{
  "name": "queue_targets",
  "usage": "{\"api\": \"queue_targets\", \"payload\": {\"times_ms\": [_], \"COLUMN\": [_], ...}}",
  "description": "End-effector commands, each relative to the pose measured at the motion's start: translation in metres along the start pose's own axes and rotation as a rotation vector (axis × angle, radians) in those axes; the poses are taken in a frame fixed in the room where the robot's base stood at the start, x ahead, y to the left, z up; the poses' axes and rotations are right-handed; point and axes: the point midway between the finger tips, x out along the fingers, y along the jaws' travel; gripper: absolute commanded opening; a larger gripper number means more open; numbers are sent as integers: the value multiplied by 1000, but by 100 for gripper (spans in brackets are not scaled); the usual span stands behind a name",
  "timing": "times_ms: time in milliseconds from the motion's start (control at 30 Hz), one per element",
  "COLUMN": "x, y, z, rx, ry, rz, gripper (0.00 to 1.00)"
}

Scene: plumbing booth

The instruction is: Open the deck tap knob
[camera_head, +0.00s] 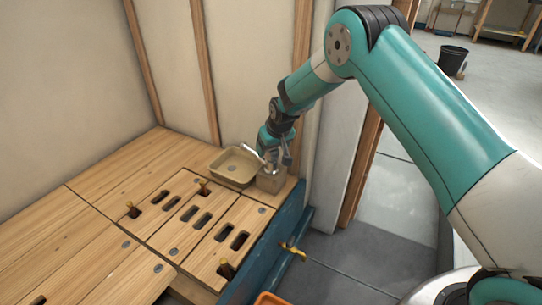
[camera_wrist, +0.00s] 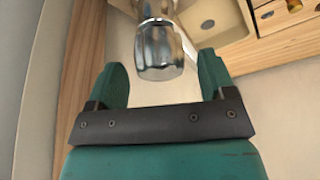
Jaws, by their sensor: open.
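The deck tap's shiny chrome knob (camera_wrist: 158,50) shows in the wrist view, at the top middle. My gripper (camera_wrist: 160,64) is open, with one teal finger on each side of the knob. A gap shows between the knob and each finger, so neither appears to touch it. How deep the knob lies between the fingers is hard to tell. In the head view my gripper (camera_head: 284,156) is at the tap by the corner of the wooden deck, and the arm hides most of the tap. A chrome part of it, seemingly the spout (camera_head: 252,150), reaches over the beige basin.
The beige basin (camera_head: 233,181) sits left of the tap and also shows in the wrist view (camera_wrist: 238,42). The wall (camera_head: 250,80) stands close behind. Slotted wooden panels with brass fittings (camera_head: 133,209) cover the deck. A blue side panel (camera_head: 277,236) borders its right edge.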

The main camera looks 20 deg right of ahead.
Motion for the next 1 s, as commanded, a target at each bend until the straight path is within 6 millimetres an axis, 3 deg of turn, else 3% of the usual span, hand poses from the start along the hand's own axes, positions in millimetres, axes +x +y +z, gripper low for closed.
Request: {"api": "queue_targets", "payload": {"times_ms": [100,467,600,700,1000], "x": [12,15,15,15,13], "y": [0,0,0,0,0], "z": [1,0,0,0,0], "rx": [0,0,0,0,-29], "ry": [0,0,0,0,-1], "rz": [0,0,0,0,-13], "gripper": [76,76,44,27,27]}}
